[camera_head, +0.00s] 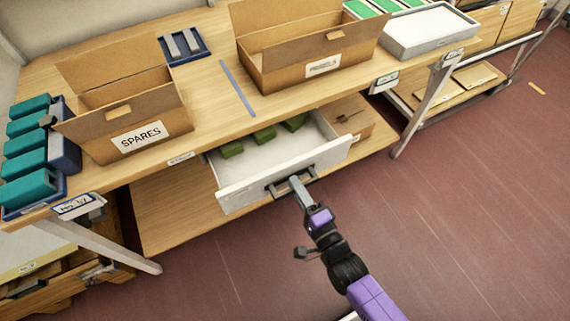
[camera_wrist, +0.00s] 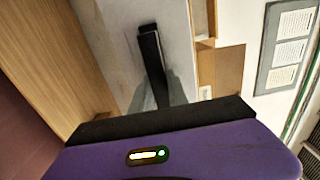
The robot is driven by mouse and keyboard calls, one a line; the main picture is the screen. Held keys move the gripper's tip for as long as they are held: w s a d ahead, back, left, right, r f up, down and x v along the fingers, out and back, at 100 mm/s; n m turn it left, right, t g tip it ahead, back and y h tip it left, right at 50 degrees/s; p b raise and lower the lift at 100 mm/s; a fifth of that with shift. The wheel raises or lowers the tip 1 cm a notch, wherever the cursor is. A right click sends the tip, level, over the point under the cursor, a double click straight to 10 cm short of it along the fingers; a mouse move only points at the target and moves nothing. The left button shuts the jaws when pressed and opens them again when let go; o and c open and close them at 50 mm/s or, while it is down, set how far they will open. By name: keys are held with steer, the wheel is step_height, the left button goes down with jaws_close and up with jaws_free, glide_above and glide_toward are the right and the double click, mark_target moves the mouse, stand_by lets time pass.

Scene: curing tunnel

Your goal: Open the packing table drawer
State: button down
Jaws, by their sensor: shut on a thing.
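The packing table drawer (camera_head: 262,165) is white and stands pulled out from under the wooden packing table (camera_head: 215,121). Several green items (camera_head: 264,134) lie inside it toward the back. Its dark handle (camera_head: 278,186) is on the front panel. My gripper (camera_head: 297,186) is shut on the handle at its right part. In the wrist view the dark handle (camera_wrist: 149,45) stands out from the pale drawer front (camera_wrist: 120,40), and the gripper's fingers are mostly hidden behind the wrist body.
A cardboard SPARES box (camera_head: 140,136) and a second labelled cardboard box (camera_head: 322,66) stand on the tabletop. Teal items in a blue rack (camera_head: 65,150) are at the left end. A table leg (camera_head: 418,108) stands right of the drawer. The red floor (camera_head: 480,200) in front is clear.

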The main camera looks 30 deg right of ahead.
steer(key=s, duration=0.6)
steer(key=shift+s, duration=0.4)
steer(key=c, duration=1.3)
jaws_free()
steer(key=s, duration=0.7)
steer(key=shift+s+b, duration=0.4)
